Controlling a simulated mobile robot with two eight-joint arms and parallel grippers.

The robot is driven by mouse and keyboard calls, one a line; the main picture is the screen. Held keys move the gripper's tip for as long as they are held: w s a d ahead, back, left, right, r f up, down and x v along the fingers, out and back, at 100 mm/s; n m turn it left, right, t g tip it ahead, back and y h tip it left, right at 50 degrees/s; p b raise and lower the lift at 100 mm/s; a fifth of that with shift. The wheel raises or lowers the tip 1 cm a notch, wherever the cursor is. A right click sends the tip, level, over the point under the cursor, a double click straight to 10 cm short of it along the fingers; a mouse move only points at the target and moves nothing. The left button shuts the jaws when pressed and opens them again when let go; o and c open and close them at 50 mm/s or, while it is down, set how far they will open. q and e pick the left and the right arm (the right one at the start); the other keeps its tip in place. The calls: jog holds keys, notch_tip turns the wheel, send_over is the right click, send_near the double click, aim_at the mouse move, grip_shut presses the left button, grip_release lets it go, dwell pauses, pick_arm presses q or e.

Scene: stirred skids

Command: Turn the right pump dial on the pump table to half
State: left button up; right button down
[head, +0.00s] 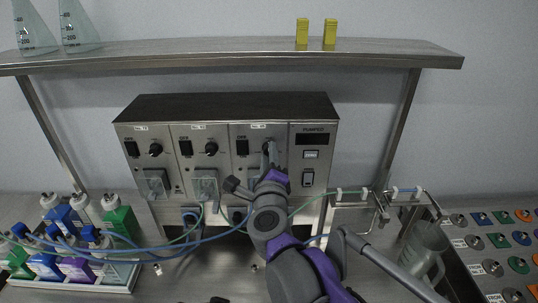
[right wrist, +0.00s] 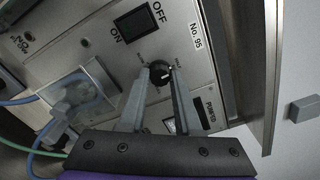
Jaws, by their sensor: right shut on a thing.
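The pump unit (head: 222,135) is a steel box with a dark top, standing on the steel table under a shelf. Its three pump panels each carry a black switch and a black dial. The right pump dial (right wrist: 158,82), on the panel labelled No. 95, sits between the fingers of my right gripper (right wrist: 162,85). The gripper is shut on this dial. In the head view my right gripper (head: 270,158) reaches the right panel and hides most of that dial. The middle dial (head: 211,148) and left dial (head: 155,149) are uncovered. My left gripper is not in view.
A shelf (head: 230,55) above holds two flasks (head: 36,30) and two yellow boxes (head: 302,31). Blue and green tubes (head: 180,248) run in front of the pumps. Coloured bottles (head: 120,220) stand at left. A glass beaker (head: 423,250) stands at right beside a rack of caps (head: 495,240).

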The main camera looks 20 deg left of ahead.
dwell(0.4)
jog(key=c, duration=0.6)
grip_release()
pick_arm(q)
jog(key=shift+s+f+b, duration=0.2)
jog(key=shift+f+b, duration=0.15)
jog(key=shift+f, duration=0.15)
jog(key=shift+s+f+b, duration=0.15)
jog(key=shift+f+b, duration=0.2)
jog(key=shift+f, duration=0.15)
pick_arm(e)
jog(key=v, duration=1)
jog(key=shift+s, duration=0.4)
jog(key=shift+d, duration=0.1)
